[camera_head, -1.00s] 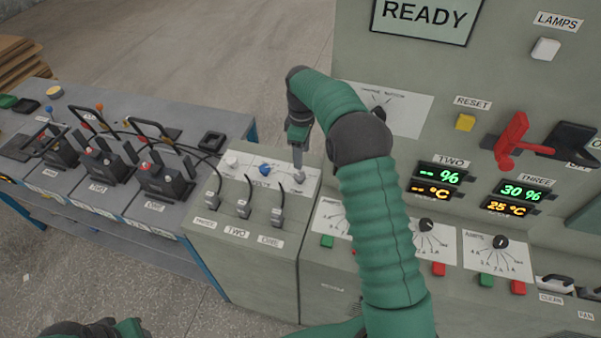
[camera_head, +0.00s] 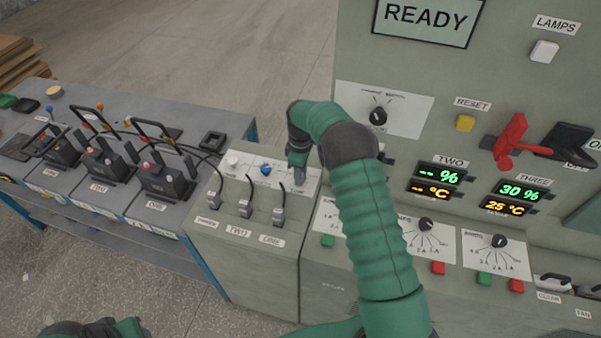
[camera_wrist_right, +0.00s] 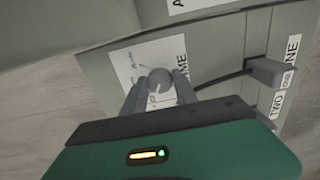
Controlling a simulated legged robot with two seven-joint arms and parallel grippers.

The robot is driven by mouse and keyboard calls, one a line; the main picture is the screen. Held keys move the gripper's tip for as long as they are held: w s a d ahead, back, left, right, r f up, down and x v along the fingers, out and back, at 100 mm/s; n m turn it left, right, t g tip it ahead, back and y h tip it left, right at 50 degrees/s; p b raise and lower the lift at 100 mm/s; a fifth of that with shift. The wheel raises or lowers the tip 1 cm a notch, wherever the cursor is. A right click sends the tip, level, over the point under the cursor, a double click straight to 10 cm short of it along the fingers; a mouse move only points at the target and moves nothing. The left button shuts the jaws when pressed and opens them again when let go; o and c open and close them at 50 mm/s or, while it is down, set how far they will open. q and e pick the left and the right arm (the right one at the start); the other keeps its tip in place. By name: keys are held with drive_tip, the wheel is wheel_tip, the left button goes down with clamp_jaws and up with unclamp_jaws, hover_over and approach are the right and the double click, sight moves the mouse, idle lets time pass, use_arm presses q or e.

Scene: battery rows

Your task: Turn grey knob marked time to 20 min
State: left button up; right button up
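The grey knob (camera_wrist_right: 160,79) is round and sits on a white label plate (camera_wrist_right: 127,68) with small scale marks; part of the word "TIME" shows beside it. My right gripper (camera_wrist_right: 161,77) has its two fingers on either side of the knob, apart from each other, with what looks like a small gap to it. In the head view my right gripper (camera_head: 298,172) points down at the right end of the white strip on the low cabinet and hides most of the knob. My left gripper (camera_head: 100,328) shows only in part at the bottom left edge.
A white knob (camera_head: 232,160) and a blue knob (camera_head: 265,169) are on the same strip. Several cable plugs (camera_head: 244,208) stand in front. A tall panel with a black knob (camera_head: 378,116), displays and a red lever (camera_head: 511,140) rises at right. A bench with battery units (camera_head: 165,180) is at left.

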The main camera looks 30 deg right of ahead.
drive_tip(key=shift+w, duration=0.1)
clamp_jaws()
drive_tip(key=shift+r, duration=0.1)
drive_tip(key=shift+m, duration=0.3)
drive_tip(key=m+p, duration=0.1)
drive_tip(key=m, duration=0.2)
drive_tip(key=shift+r+m, duration=0.1)
drive_tip(key=shift+m, duration=0.2)
drive_tip(key=m, duration=0.4)
drive_tip(key=shift+w+m+p, duration=0.1)
drive_tip(key=shift+m+p, duration=0.2)
drive_tip(key=shift+p, duration=0.05)
drive_tip(key=m, duration=0.5)
drive_tip(key=shift+d, duration=0.1)
drive_tip(key=m+p, duration=0.1)
drive_tip(key=m, duration=0.4)
drive_tip(key=shift+w+m, duration=0.1)
drive_tip(key=shift+m, duration=0.3)
drive_tip(key=shift+r, duration=0.1)
